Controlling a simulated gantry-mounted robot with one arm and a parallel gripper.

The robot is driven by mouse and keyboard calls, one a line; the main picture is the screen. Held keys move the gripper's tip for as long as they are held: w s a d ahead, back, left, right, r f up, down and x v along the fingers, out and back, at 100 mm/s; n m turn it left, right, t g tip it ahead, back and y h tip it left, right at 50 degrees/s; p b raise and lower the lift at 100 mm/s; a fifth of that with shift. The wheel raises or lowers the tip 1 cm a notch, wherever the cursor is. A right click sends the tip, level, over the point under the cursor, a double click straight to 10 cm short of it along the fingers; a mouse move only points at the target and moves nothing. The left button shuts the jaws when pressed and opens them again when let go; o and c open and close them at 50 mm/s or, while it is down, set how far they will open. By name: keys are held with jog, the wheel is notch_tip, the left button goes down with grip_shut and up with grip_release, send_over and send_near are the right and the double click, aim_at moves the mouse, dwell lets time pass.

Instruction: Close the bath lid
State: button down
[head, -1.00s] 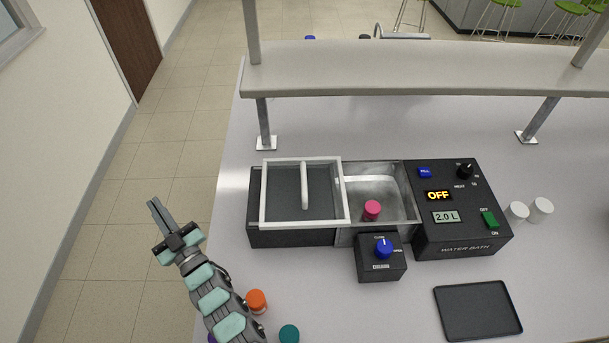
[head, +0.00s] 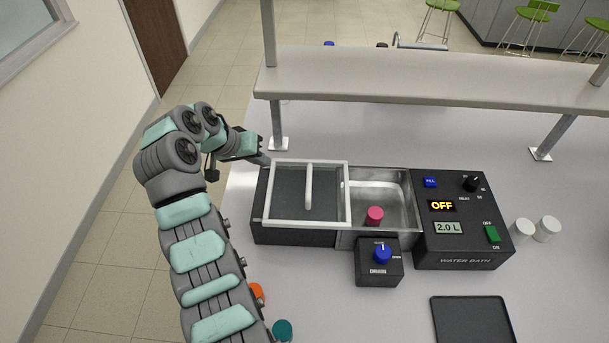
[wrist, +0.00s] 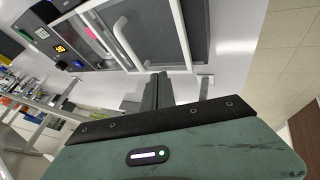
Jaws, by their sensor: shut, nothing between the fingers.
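The bath lid (head: 348,192) is a white-framed panel with a white bar handle (head: 309,187). It sits over the left part of the water bath (head: 295,236), and the steel basin (head: 399,188) to its right is uncovered. A pink-capped item (head: 375,215) stands in the basin. My gripper (head: 264,160) is shut and empty at the lid's far left corner; I cannot tell whether it touches the frame. In the wrist view, the shut fingers (wrist: 157,90) point toward the lid's edge, and the lid handle (wrist: 127,42) shows beyond them.
The control panel (head: 462,220) reads OFF and 2.0 L. A drain box (head: 379,262) stands in front of the basin. A shelf (head: 430,80) spans above the back of the bench. White cups (head: 523,230) and a black tray (head: 470,320) are at right. Orange (head: 257,292) and teal (head: 283,330) caps are near my arm.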

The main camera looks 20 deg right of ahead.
jog(key=s, duration=0.1)
jog(key=p, duration=0.2)
send_near(298, 190)
jog(key=shift+g, duration=0.4)
jog(key=w, duration=0.1)
jog(key=w+d, duration=0.2)
jog(key=shift+w+f, duration=0.3)
jog(key=shift+f, duration=0.05)
jog(key=shift+s+d+f+p, duration=0.1)
jog(key=shift+s+d+p, duration=0.2)
jog(key=shift+d, duration=0.3)
jog(key=shift+s+d+f+p, duration=0.1)
jog(key=shift+s+d+p, duration=0.2)
jog(key=shift+d, duration=0.25)
jog(key=shift+s+d+f, duration=0.1)
jog(key=shift+s+d, duration=0.15)
jog(key=shift+d, duration=0.3)
